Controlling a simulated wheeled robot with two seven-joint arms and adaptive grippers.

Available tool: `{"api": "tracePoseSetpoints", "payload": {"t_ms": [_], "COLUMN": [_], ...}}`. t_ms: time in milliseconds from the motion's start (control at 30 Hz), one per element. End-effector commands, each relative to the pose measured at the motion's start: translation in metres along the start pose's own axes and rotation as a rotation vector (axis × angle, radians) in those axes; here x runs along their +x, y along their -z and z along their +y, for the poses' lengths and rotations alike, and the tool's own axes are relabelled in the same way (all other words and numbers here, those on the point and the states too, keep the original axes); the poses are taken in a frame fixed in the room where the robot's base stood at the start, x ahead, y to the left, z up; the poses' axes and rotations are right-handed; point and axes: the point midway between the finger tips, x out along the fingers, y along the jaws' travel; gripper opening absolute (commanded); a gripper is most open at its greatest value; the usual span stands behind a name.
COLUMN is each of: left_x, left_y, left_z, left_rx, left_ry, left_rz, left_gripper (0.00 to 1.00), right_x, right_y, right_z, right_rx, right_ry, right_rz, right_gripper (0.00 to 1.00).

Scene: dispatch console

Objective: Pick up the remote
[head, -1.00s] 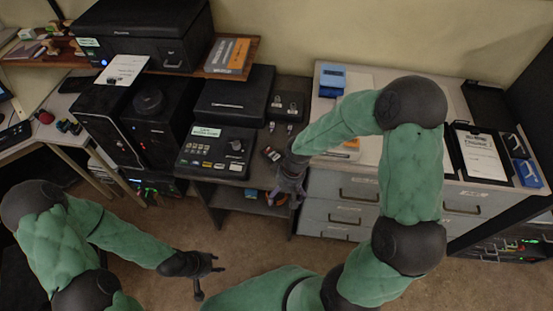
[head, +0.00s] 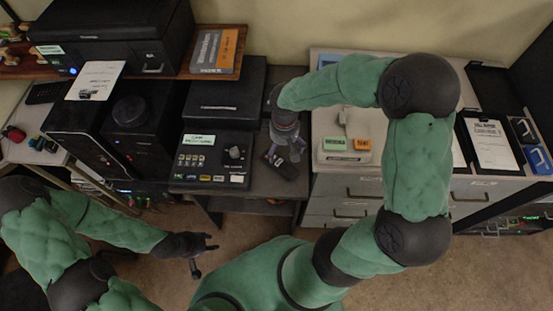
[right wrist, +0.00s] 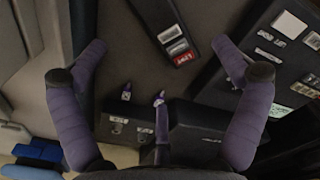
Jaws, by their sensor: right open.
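The remote (right wrist: 170,35) is a long dark bar with pale buttons and a red one near one end. It lies on the dark desk surface, and it also shows in the head view (head: 283,163), partly covered. My right gripper (right wrist: 158,48) is open and empty, pointing down over the desk. The remote lies between its spread fingers in the right wrist view. In the head view the right gripper (head: 291,146) is just above the remote; I cannot tell the exact gap. My left gripper (head: 203,256) is open and empty, low over the floor at the left.
A black console with buttons and a knob (head: 212,160) stands close left of the remote. A grey drawer cabinet (head: 350,190) is to the right, with a pale device (head: 350,135) on top. A printer (head: 110,35) and a black computer tower (head: 90,140) stand farther left.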

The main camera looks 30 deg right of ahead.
Motion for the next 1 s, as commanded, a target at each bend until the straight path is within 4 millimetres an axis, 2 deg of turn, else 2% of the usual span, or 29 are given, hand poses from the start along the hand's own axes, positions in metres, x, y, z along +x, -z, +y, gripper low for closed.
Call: {"api": "tracePoseSetpoints", "payload": {"t_ms": [33, 200, 467, 733, 833, 1000], "left_x": [0.004, 0.011, 0.016, 0.03, 0.031, 0.03], "left_y": [-0.001, 0.0, 0.0, 0.001, 0.001, 0.001], "left_z": [-0.001, -0.004, -0.006, -0.011, -0.011, -0.011], "left_rx": [0.0, 0.0, 0.0, 0.0, 0.0, 0.0], "left_ry": [0.0, 0.0, 0.0, 0.0, 0.0, 0.0], "left_rz": [-0.001, -0.001, -0.001, 0.0, 0.0, 0.0], "left_gripper": [0.4, 0.4, 0.4, 0.4, 0.4, 0.4], "right_x": [0.01, 0.036, 0.052, 0.089, 0.096, 0.096], "right_y": [-0.001, 0.0, 0.002, 0.008, 0.008, 0.008], "right_z": [-0.001, 0.0, 0.0, 0.002, 0.002, 0.002], "right_rx": [0.0, 0.0, 0.0, 0.0, 0.001, 0.0], "right_ry": [0.002, 0.002, 0.001, 0.002, 0.002, 0.002], "right_rz": [-0.003, -0.003, -0.001, -0.002, -0.001, 0.001], "right_gripper": [0.97, 0.97, 0.97, 0.97, 0.97, 0.97]}}
